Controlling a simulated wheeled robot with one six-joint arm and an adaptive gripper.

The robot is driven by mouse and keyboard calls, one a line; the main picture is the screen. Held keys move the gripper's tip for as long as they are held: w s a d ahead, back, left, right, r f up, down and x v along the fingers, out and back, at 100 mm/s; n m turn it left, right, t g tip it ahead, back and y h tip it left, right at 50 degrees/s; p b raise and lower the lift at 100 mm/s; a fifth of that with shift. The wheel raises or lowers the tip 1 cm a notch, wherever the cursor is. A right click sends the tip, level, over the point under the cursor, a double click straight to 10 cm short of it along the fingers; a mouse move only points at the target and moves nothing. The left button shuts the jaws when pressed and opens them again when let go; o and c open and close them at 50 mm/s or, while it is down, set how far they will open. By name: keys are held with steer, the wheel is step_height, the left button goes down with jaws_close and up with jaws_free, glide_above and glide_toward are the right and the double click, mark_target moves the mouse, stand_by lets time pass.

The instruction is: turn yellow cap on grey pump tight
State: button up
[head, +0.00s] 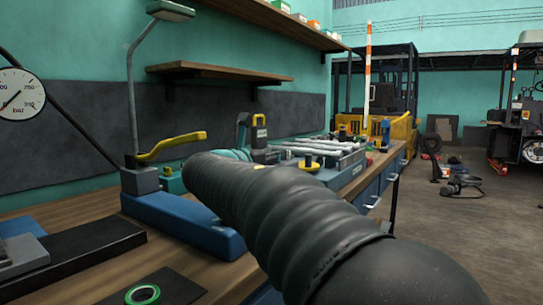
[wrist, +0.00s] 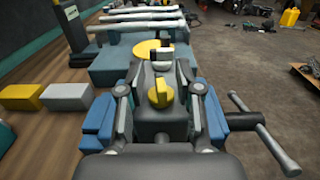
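In the wrist view, a yellow cap (wrist: 160,93) with a raised grip ridge sits on a dark grey body (wrist: 162,122), which I take for the pump. My gripper (wrist: 160,78) has its two fingers on either side of the cap. The fingers look apart, with a gap on each side of the cap; contact is not clear. In the head view my black-sleeved arm hides the gripper and this cap. A second, flat yellow disc (wrist: 147,48) lies beyond on a blue-grey block with silver bars.
Blue vice-like parts (wrist: 215,112) flank the dark body, with a T-handle (wrist: 268,133) at right. Yellow (wrist: 20,97) and white (wrist: 67,97) blocks lie left. A yellow lever (head: 170,145) on a blue base and green tape (head: 142,294) are on the bench.

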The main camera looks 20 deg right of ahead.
steer(key=v, duration=1.2)
